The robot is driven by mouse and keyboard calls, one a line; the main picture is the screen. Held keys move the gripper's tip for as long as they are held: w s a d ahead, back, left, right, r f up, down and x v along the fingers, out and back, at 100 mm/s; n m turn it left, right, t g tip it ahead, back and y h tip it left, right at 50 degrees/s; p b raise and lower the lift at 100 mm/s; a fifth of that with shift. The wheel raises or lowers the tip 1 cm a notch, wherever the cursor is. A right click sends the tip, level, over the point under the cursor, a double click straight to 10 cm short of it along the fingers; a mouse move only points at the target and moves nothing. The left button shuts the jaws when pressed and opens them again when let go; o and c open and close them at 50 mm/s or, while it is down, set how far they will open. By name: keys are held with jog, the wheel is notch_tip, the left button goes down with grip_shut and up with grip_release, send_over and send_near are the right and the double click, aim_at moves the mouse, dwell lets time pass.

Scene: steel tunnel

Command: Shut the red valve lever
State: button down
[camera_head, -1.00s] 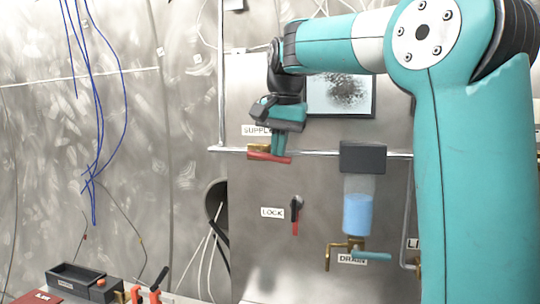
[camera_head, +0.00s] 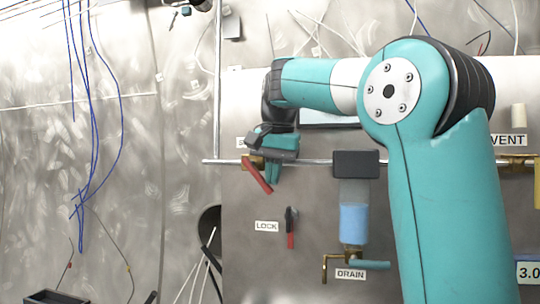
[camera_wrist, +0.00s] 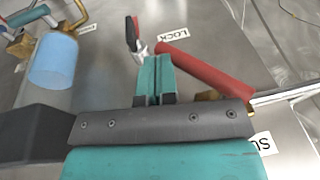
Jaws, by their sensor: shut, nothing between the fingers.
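The red valve lever (camera_head: 257,178) is on the supply pipe and slants down to the right from its brass valve body (camera_head: 251,162). In the wrist view the red lever (camera_wrist: 205,70) runs diagonally just right of the fingers. My gripper (camera_head: 274,178) is shut and empty, with its teal fingers close beside the lever on its right in the head view. In the wrist view my gripper (camera_wrist: 154,72) seems to be against the lever or very near it; I cannot tell whether they touch. The supply label is mostly hidden behind my gripper.
A blue-filled drain cup (camera_head: 354,222) with a teal-handled drain valve (camera_head: 369,264) hangs to the right. The horizontal pipe (camera_head: 222,161) runs behind my gripper.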

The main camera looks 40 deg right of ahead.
jog(key=shift+w+a+f, duration=0.1)
jog(key=shift+w+f, duration=0.05)
jog(key=shift+f, duration=0.3)
jog(key=shift+w+f+b, duration=0.1)
jog(key=shift+b, duration=0.2)
jog(key=shift+r, duration=0.2)
jog(key=s+d+r, duration=0.4)
jog(key=s+r, duration=0.2)
jog(key=s, duration=0.5)
jog(key=shift+s+r+p, duration=0.25)
jog(key=shift+r+p, duration=0.1)
jog(key=shift+p, duration=0.1)
jog(key=shift+f, duration=0.1)
